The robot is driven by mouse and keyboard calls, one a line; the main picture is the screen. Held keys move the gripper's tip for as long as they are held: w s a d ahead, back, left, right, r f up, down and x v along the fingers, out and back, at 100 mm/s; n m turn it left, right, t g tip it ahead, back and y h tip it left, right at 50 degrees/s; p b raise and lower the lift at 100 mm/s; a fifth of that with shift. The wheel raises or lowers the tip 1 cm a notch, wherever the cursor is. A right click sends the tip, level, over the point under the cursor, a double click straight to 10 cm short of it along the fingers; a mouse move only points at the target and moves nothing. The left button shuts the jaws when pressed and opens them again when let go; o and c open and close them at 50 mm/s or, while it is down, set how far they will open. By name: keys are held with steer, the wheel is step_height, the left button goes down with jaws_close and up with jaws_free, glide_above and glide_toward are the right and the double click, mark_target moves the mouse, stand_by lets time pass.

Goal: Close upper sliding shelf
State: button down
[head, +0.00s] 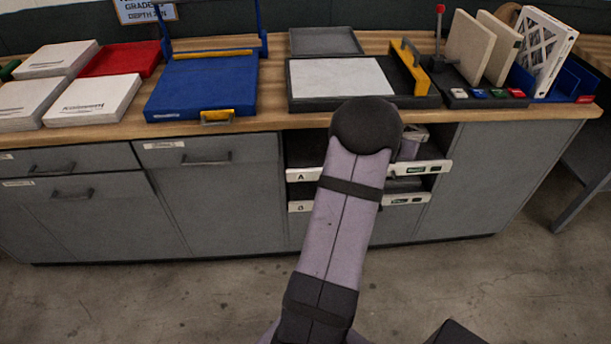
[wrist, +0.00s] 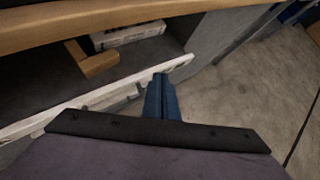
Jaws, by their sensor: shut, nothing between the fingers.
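The upper sliding shelf (head: 435,167) has a white front strip marked A at its left, in the opening under the counter in the head view. It stands out from the cabinet. In the wrist view its white front (wrist: 182,63) runs diagonally, with the shelf's dark floor behind it. My gripper (wrist: 161,78) has dark blue fingers, shut and empty, with their tips close to that front near its right part. I cannot tell whether they touch it. In the head view my arm hides the gripper and the middle of the shelf front.
A lower shelf (head: 406,199) with a white front sits below. A white box (wrist: 128,35) and a tan block (wrist: 95,62) are in the upper shelf. The wooden counter edge (wrist: 90,13) overhangs it. Open concrete floor (head: 480,275) lies in front of the cabinets.

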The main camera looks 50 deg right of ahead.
steer(key=w+a+f+m+t+y, duration=0.3)
steer(key=w+a+m, duration=0.3)
steer(key=a, duration=0.3)
steer(key=w+a+f+m+t+y, duration=0.3)
steer(key=w+a+m+y, duration=0.3)
steer(key=w+a, duration=0.2)
steer(key=shift+w+a+m+t, duration=0.35)
steer(key=shift+a+t, duration=0.35)
steer(key=shift+a, duration=0.55)
steer(key=shift+s+f, duration=0.1)
glide_toward(299, 179)
step_height(299, 179, down, 3)
steer(key=a, duration=0.3)
steer(key=shift+w+d+f, duration=0.15)
steer(key=shift+w+d, duration=0.55)
steer(key=shift+d, duration=0.15)
steer(key=shift+w+d+f, duration=0.15)
steer(key=shift+w+d, duration=0.5)
steer(key=shift+d, duration=0.2)
